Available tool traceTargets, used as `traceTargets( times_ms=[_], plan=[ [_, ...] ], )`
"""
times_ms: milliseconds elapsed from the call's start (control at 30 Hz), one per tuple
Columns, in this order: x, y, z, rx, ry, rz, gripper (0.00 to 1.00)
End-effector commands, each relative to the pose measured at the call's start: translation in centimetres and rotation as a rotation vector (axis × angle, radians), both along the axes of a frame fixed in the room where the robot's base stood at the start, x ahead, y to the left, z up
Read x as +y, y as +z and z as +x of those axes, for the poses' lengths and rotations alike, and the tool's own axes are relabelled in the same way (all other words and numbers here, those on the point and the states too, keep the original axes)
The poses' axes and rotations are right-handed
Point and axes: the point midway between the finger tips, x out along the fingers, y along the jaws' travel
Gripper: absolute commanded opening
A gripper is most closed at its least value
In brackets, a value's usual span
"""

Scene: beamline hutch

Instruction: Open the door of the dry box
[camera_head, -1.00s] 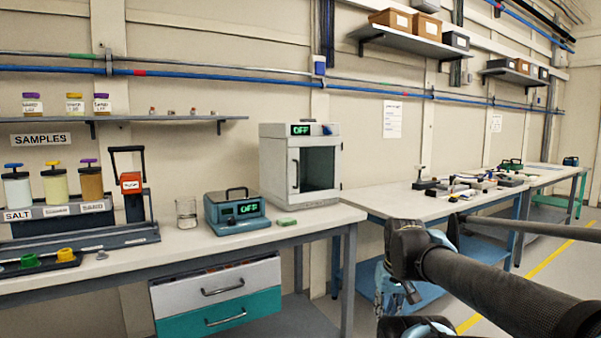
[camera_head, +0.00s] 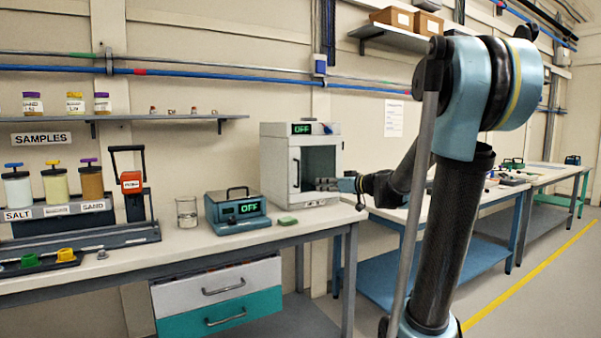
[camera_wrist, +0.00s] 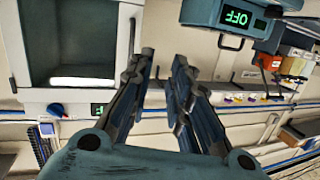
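The dry box (camera_head: 272,165) is a white cabinet on the bench, with a display reading OFF on top. Its windowed door (camera_head: 319,156) looks closed, with a vertical handle (camera_head: 296,174) on the left side. My gripper (camera_head: 322,184) is in front of the box's lower part, right of the handle in the head view. The wrist view shows the dry box (camera_wrist: 75,99) upside down at left, with its handle (camera_wrist: 131,38) just beyond the left fingertip. My gripper (camera_wrist: 163,62) is open, with an empty gap between the fingers. I cannot tell the distance to the handle.
Sample jars and a rack are farther left. A blue-framed table (camera_head: 460,207) is to the right, partly behind my arm.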

Motion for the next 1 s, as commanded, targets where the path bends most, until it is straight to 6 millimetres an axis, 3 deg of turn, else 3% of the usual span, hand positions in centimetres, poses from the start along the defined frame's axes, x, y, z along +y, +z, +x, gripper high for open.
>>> traceTargets(
  times_ms=[100, 200, 433, 1000],
  plan=[
    [-0.5, 1.8, 3.1, -0.086, -0.028, 0.039, 0.18],
    [-0.9, 2.6, 4.6, -0.134, -0.045, 0.056, 0.18],
    [-0.7, 3.2, 6.1, -0.166, -0.059, 0.07, 0.18],
    [6.1, 3.2, 12.7, -0.163, -0.056, 0.068, 0.18]
  ],
)
